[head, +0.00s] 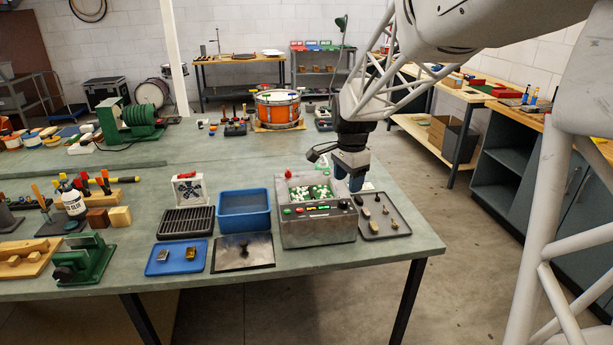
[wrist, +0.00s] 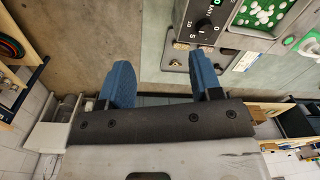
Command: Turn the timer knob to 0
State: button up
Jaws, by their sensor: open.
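The timer knob (wrist: 203,27) is a small dark knob on a black dial plate with white numerals, at the upper right of the wrist view. I cannot make out which mark it points to. It belongs to the grey metal machine (head: 318,232) at the front right of the bench in the head view, where the knob itself is too small to tell. My gripper (wrist: 160,64) is open, with two blue fingers and nothing between them. The knob lies just past the right finger's tip, outside the gap. In the head view, my gripper (head: 350,183) is above the machine's right side.
A blue bin (head: 244,224) and a dark plate (head: 243,265) lie left. Open floor is beyond the bench's right edge.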

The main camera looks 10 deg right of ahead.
aim_at(343, 201)
jog(key=w+f+m, duration=0.1)
jog(key=w, duration=0.2)
jog(key=w+d+f+m, duration=0.1)
jog(key=w+f, duration=0.1)
jog(key=w, duration=0.1)
jog(key=w+d+f+m, duration=0.1)
jog(key=w+f, duration=0.1)
jog(key=w, duration=0.1)
jog(key=shift+w+d+f+m+g, duration=0.1)
jog(key=shift+w+f+m+g, duration=0.2)
jog(key=shift+m, duration=0.1)
jog(key=shift+f, duration=3.85)
jog(key=c, duration=0.9)
